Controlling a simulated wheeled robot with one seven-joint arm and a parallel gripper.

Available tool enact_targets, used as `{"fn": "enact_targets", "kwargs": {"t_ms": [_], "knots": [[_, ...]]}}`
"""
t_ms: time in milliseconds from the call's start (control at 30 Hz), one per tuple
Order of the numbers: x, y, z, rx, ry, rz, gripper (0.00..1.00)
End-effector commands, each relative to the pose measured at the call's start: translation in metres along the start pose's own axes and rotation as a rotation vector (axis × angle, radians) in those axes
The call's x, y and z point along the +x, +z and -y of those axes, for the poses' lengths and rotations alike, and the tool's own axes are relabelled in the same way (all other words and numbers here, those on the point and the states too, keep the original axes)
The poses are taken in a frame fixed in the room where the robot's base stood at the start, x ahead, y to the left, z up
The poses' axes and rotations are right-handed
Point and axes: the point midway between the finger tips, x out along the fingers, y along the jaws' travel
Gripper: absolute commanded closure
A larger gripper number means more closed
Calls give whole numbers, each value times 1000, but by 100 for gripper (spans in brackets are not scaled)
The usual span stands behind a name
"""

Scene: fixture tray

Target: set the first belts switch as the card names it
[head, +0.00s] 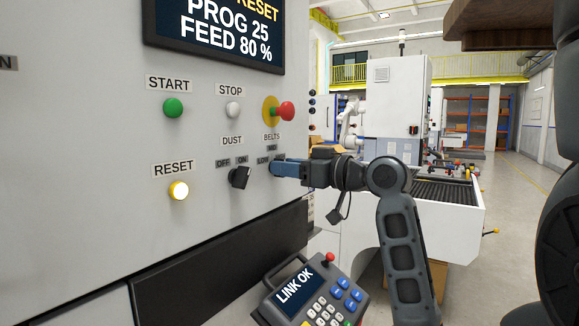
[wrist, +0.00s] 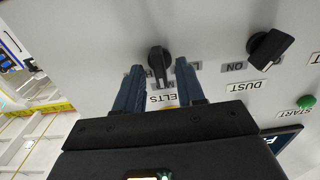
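The belts switch (wrist: 159,62) is a black rotary knob, seen upside down in the wrist view. Its bar stands nearly in line with the partly hidden mid label; the low label is to its right. My gripper (head: 279,167) is at the panel under the BELTS label (head: 272,137) and hides the knob in the head view. In the wrist view my gripper (wrist: 158,66) has its two blue fingers apart, one on each side of the knob, with gaps visible. No card naming a setting is readable in either view.
The black dust switch (head: 240,178) sits just left, with its handle tilted. A red emergency button (head: 286,111) is above, near the white stop button (head: 233,109). The green start (head: 173,108) and lit reset (head: 179,190) buttons are farther left. A keypad pendant (head: 318,295) hangs below.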

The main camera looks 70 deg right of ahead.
Motion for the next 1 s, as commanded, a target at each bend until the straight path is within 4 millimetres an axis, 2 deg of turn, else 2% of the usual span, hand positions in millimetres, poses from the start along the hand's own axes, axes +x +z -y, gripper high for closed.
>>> {"fn": "enact_targets", "kwargs": {"t_ms": [167,567,1000], "knots": [[0,0,0,0,0,0,63],[0,0,0,0,0,0,100],[0,-1,1,34,-2,0,100]]}}
